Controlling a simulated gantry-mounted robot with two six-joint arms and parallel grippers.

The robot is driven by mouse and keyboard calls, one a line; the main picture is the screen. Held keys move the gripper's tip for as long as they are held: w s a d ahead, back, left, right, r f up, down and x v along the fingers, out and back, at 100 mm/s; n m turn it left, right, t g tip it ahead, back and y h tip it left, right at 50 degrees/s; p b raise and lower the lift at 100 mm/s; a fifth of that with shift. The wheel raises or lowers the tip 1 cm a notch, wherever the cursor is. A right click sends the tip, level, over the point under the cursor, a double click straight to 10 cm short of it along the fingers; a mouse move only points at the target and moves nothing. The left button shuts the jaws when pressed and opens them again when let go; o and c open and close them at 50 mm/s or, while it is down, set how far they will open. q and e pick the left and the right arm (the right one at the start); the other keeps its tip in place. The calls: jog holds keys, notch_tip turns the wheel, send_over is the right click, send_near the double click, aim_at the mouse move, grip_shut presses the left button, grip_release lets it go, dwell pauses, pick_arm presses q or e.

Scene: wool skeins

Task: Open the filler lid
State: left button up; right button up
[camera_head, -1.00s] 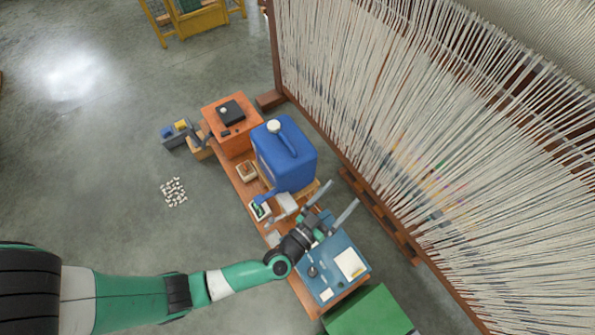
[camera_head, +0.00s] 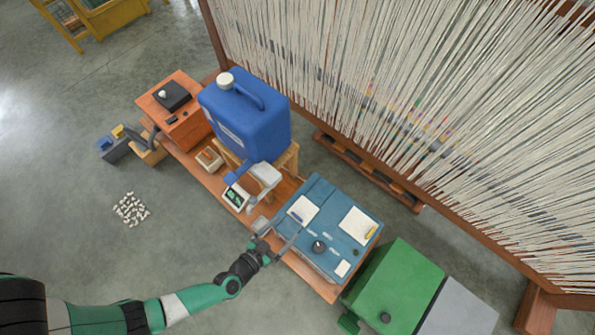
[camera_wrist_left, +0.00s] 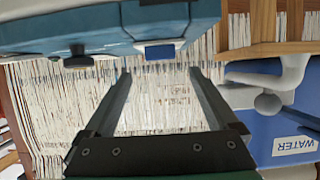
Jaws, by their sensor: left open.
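A blue box-shaped unit (camera_head: 330,205) sits on the table, with papers and a black knob (camera_head: 318,246) on its top. No part is clearly marked as the filler lid, so I cannot tell which it is. In the left wrist view the unit's body (camera_wrist_left: 130,20) fills the top left, with a dark knob (camera_wrist_left: 78,58) at its lower edge. My left gripper (camera_head: 284,229) is open and empty at the unit's front left side. In the left wrist view its fingers (camera_wrist_left: 160,72) are apart with nothing between them. My right gripper is out of view.
A blue water jug (camera_head: 248,130) with a white cap stands on a wooden stand behind the gripper, above a small screen device (camera_head: 235,197). An orange box (camera_head: 185,122) is at the table's far end. A green cabinet (camera_head: 395,285) stands right. A large loom runs behind.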

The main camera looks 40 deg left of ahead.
aim_at(297, 216)
pick_arm(q)
jog(key=b+x, duration=0.3)
jog(key=x, duration=0.4)
jog(key=shift+f, duration=0.2)
jog(key=shift+w, duration=0.5)
grip_shut()
